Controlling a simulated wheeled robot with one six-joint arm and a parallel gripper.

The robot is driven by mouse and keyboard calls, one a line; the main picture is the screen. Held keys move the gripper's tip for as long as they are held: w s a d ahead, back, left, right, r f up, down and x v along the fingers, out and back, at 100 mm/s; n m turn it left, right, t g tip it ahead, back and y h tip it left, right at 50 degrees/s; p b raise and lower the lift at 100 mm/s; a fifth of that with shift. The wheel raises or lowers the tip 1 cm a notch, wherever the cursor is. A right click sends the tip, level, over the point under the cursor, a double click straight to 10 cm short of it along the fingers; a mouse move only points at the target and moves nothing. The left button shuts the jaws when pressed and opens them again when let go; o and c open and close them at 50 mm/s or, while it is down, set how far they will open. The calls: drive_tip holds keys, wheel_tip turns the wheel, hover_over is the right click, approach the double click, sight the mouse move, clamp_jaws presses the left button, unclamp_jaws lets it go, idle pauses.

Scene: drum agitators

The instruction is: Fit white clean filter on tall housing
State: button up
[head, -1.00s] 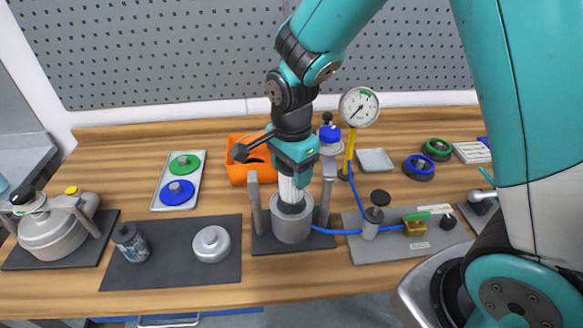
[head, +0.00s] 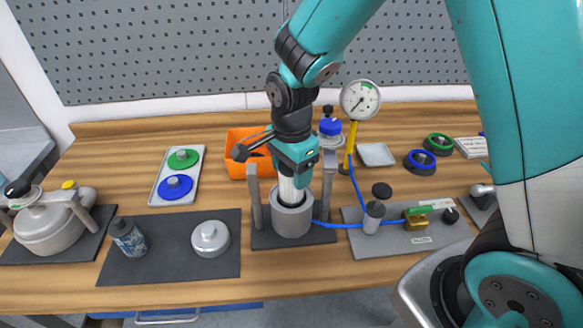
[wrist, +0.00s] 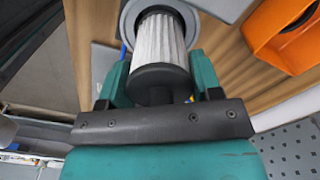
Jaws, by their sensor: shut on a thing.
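The white pleated filter (head: 290,189) with dark end caps is upright in my gripper (head: 297,172), over the tall grey housing (head: 292,223) between two grey posts. Its lower end is at the housing's mouth and appears to be inside the rim; the exact depth is hidden. In the wrist view, the white filter (wrist: 160,42) runs from its dark near cap (wrist: 160,80) toward the round grey housing rim (wrist: 131,22), which surrounds its far end. My gripper (wrist: 160,92) is shut on the near, dark-capped end, with teal fingers on both sides.
An orange bin (head: 236,171) is behind the housing. A pressure gauge (head: 360,100) on a yellow stem stands to the right, with a blue hose (head: 339,225) running to a valve board. A grey lid (head: 210,238) and dark bottle (head: 129,240) stand on the left mat.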

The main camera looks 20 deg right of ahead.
drive_tip(key=shift+f+b, duration=0.95)
drive_tip(key=shift+f, duration=0.5)
drive_tip(key=shift+f, duration=0.2)
drive_tip(key=shift+f+b, duration=0.55)
drive_tip(key=shift+f, duration=0.1)
drive_tip(key=shift+d, duration=0.1)
idle(1.3)
drive_tip(key=o, duration=1.1)
drive_tip(key=shift+c, duration=0.2)
drive_tip(key=shift+s, duration=0.1)
